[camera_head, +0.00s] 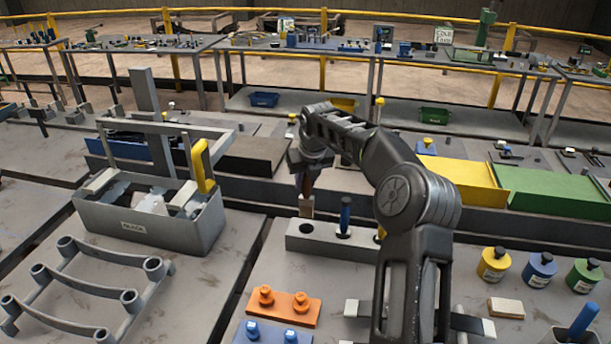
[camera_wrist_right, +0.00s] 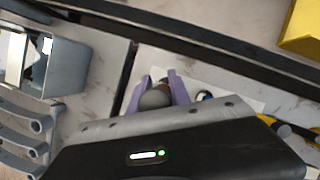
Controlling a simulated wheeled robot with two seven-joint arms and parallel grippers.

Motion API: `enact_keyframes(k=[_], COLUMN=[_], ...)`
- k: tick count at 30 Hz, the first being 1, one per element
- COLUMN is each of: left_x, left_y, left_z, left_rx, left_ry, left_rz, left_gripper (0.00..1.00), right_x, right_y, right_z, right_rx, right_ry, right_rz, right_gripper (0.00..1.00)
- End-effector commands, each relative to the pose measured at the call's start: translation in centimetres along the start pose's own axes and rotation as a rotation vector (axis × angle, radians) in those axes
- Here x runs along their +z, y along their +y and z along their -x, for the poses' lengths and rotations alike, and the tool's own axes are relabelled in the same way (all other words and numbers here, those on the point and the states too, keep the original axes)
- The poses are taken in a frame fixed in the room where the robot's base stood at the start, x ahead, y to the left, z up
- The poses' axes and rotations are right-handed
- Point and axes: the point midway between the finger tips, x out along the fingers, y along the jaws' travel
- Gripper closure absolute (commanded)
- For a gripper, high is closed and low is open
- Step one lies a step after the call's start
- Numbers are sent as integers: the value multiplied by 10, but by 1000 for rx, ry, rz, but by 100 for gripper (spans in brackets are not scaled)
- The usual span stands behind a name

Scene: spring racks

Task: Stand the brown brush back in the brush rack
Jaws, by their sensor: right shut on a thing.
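The brush rack (camera_head: 310,238) is a pale grey block with round holes. The brush's lower end is over or just behind the rack's left end; I cannot tell whether it touches. A blue-handled brush (camera_head: 345,213) stands in the rack's middle. My right arm hides the rack's right end. My left gripper is not in view.
A grey toolbox (camera_head: 150,225) with a yellow-gripped handle stands to the left. An orange block with pegs (camera_head: 283,307) lies in front of the rack. Yellow (camera_head: 494,265), blue (camera_head: 539,270) and green (camera_head: 584,276) bottles stand to the right.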

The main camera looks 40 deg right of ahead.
Motion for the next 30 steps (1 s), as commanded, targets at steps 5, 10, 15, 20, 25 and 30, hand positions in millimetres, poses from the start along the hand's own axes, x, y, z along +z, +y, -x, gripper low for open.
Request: enact_keyframes(k=[5,10,15,20,25,30], left_x=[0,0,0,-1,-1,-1], left_y=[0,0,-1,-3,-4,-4], left_z=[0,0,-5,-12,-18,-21], left_rx=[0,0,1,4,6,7], left_ry=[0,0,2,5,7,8], left_rz=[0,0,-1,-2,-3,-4], left_gripper=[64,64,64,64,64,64], right_x=[0,0,-3,-8,-13,-16], right_y=[0,-1,0,0,0,0], right_z=[0,0,-8,-21,-33,-39], right_rx=[0,4,5,5,5,5], right_ry=[-1,-6,-11,-11,-11,-12], right_rz=[0,6,14,14,14,14], right_gripper=[100,100,100,100,100,100])
